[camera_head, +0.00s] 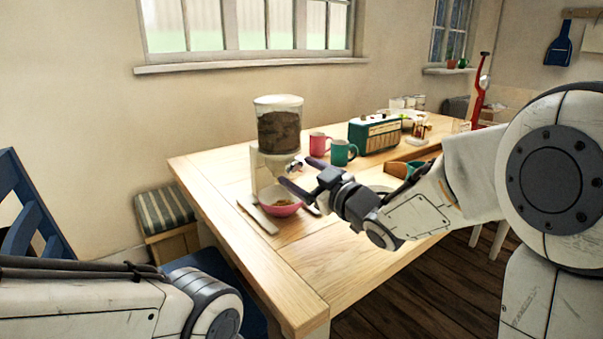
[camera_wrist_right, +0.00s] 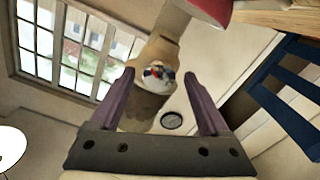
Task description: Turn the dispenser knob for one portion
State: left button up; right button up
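The cereal dispenser (camera_head: 279,130), with a clear hopper of brown contents and a pale stand, stands upright on the wooden table. Its small knob (camera_head: 295,166) is at the front below the hopper, partly hard to make out. A pink bowl (camera_head: 283,209) with some brown contents sits beneath it. My right gripper (camera_head: 303,174) is open, its fingers pointing at the dispenser's knob area. In the right wrist view, the purple fingers (camera_wrist_right: 160,75) are apart, with a round whitish part with coloured patches (camera_wrist_right: 158,74) between them; contact is not clear. My left gripper is out of view.
A pink mug (camera_head: 319,144), a green mug (camera_head: 342,153) and a green radio (camera_head: 375,134) stand right of the dispenser. A pale flat utensil (camera_head: 258,217) lies left of the bowl. The table's front left is clear. A blue chair (camera_head: 30,215) is at left.

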jog(key=shift+s+d, duration=0.1)
jog(key=shift+s+d, duration=0.2)
jog(key=shift+s, duration=0.1)
jog(key=p+v, duration=0.1)
jog(key=v, duration=0.8)
jog(key=shift+s, duration=0.25)
jog(key=shift+d, duration=0.1)
dwell(0.9)
